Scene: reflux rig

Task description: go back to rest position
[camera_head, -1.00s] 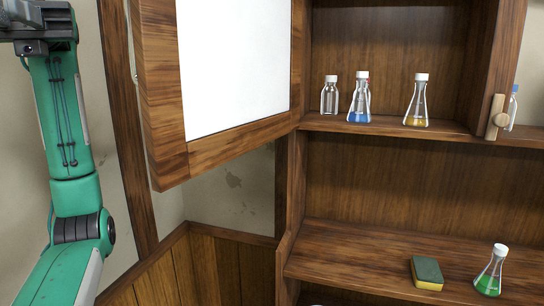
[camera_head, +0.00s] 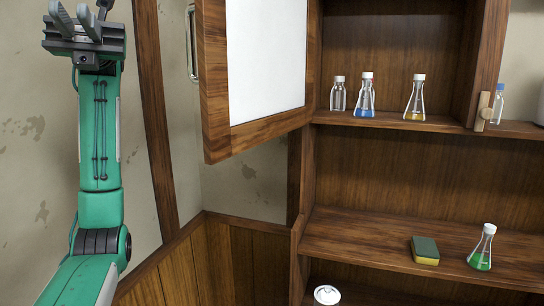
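My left gripper (camera_head: 75,18) is at the upper left, on top of my raised green forearm. Its grey fingers stand apart with a gap between them and nothing held, and it is clear of the cabinet (camera_head: 297,200). The open cabinet door (camera_head: 216,90), with a white panel, hangs to the right of my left arm, not touching it. My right gripper is not in view.
The upper shelf (camera_head: 390,122) holds a small clear bottle (camera_head: 338,95), a blue-liquid flask (camera_head: 366,98) and a yellow-liquid flask (camera_head: 415,100). Below are a sponge (camera_head: 424,250) and a green-liquid flask (camera_head: 482,250). A white round lid-like object (camera_head: 327,294) lies lower.

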